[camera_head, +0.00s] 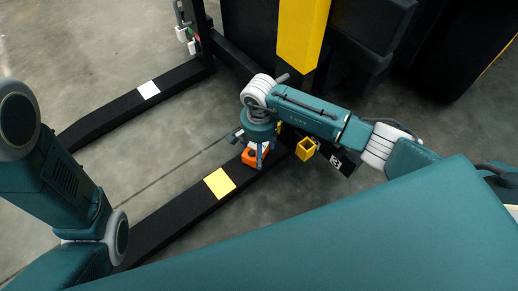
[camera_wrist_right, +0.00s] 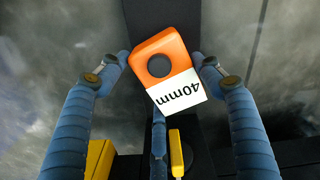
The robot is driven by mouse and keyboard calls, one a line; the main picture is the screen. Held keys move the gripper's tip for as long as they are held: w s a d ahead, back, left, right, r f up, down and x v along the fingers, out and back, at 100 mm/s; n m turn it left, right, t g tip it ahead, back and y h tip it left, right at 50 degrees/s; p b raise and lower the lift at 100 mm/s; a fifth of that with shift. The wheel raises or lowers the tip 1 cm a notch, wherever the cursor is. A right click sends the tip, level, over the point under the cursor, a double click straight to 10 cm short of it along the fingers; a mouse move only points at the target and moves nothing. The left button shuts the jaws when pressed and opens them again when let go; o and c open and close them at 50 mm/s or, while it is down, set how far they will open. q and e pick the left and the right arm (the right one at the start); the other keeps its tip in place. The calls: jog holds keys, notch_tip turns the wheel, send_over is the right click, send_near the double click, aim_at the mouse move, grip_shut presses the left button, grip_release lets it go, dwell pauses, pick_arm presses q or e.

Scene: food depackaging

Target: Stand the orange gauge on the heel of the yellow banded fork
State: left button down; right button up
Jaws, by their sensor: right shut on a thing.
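The orange gauge (camera_head: 250,157) is a block with a round dark hole; in the right wrist view (camera_wrist_right: 178,50) its white "40mm" label shows. My right gripper (camera_head: 260,154) is shut on it, with blue fingers on both sides in the right wrist view (camera_wrist_right: 165,62). The gauge is tilted in that view. It is over the heel end of the yellow banded fork (camera_head: 165,216); whether it touches the fork I cannot tell. The yellow band (camera_head: 219,183) lies farther along the fork. My left gripper is out of view; only its arm shows at left.
A second black fork (camera_head: 110,118) with a white band (camera_head: 148,90) runs parallel. A small open yellow box (camera_head: 306,149) is right of the gauge. A yellow post (camera_head: 302,30) and dark truck body stand behind. Bare concrete floor lies between the forks.

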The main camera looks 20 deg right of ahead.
jog(key=shift+f+b, duration=0.4)
jog(key=shift+f, duration=0.25)
dwell(0.3)
jog(key=o, duration=1.6)
notch_tip(320, 180, up, 12)
